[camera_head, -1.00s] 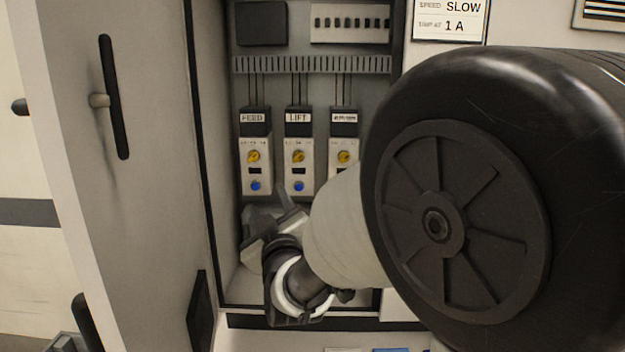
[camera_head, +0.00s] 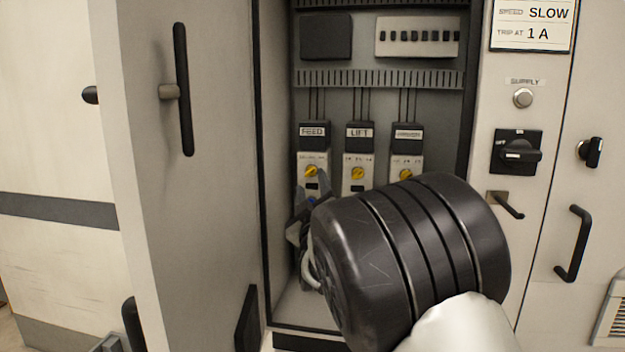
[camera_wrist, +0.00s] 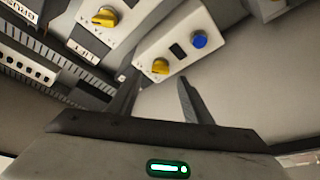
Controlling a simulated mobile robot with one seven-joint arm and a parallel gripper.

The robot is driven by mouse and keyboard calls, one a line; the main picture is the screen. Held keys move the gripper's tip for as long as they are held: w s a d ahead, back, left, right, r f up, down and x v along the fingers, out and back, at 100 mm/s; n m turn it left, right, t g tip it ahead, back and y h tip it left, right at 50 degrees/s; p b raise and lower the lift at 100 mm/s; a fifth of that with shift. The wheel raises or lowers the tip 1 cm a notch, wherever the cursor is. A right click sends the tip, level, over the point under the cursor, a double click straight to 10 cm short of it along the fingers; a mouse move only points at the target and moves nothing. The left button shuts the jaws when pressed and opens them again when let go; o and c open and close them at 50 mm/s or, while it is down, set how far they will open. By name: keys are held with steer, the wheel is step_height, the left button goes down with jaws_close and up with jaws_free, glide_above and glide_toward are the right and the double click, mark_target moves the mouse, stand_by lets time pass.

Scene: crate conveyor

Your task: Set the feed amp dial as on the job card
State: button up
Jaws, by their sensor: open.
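The feed amp dial (camera_head: 311,171) is a yellow knob on the FEED module (camera_head: 313,136), leftmost of the modules in the open cabinet. It also shows in the wrist view (camera_wrist: 160,66), with the module's blue button (camera_wrist: 199,40) beyond it. My gripper (camera_head: 310,184) is open in front of the FEED module, its fingertips close to the dial. In the wrist view my gripper (camera_wrist: 158,80) has its two fingers apart, with the dial just beyond and between the tips. I cannot tell whether they touch it. The job card (camera_head: 532,25) reads speed SLOW, trip at 1 A.
The LIFT module (camera_head: 358,172) stands close on the right of FEED, with a third module (camera_head: 406,170) beyond it. The open cabinet door (camera_head: 200,220) stands on the left. A black rotary switch (camera_head: 517,152) and a handle (camera_head: 573,243) are on the right panel.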

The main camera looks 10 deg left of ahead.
mark_target(310, 173)
steer(key=shift+x, duration=2.05)
steer(key=c, duration=1.1)
steer(key=shift+o, duration=0.2)
